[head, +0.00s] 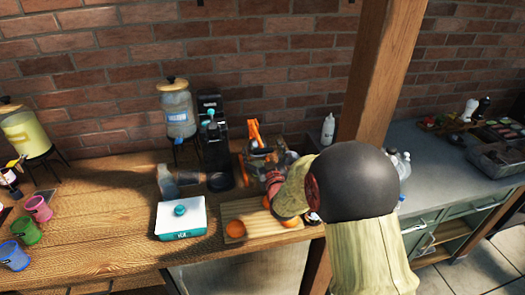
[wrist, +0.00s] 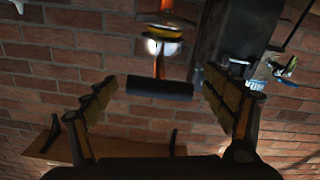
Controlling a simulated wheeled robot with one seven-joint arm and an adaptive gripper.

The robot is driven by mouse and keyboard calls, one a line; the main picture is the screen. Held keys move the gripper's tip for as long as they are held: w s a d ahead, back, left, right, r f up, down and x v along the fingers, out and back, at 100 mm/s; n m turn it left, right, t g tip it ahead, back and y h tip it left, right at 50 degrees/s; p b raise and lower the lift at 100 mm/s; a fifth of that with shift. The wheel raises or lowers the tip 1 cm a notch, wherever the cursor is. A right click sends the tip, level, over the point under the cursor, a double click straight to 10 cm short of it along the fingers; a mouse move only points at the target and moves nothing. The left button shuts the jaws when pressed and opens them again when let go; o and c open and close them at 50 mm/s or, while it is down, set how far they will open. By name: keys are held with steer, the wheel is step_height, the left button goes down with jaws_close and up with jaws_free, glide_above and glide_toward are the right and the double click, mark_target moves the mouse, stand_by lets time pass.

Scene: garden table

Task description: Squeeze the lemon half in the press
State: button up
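The press (head: 254,140) stands at the back of the wooden table, with its orange handle arms raised. Its lower part is mostly hidden behind my arm and gripper. In the wrist view, an orange stem with a dark crossbar (wrist: 160,89), apparently the press handle, shows between and beyond my fingertips. My gripper (wrist: 157,80) is open, its two fingers spread on either side of the crossbar with gaps at both ends. I cannot make out a lemon half in the press. Orange citrus pieces (head: 235,228) lie on the cutting board (head: 258,236).
Left of the press stand a dark machine (head: 214,150) and a drink dispenser (head: 177,110). A white ice box (head: 181,216) sits front left. A wooden post (head: 382,75) rises to the right, and the brick wall (head: 290,60) is close behind.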

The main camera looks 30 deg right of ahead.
steer(key=shift+c, duration=1.2)
steer(key=c, duration=1.3)
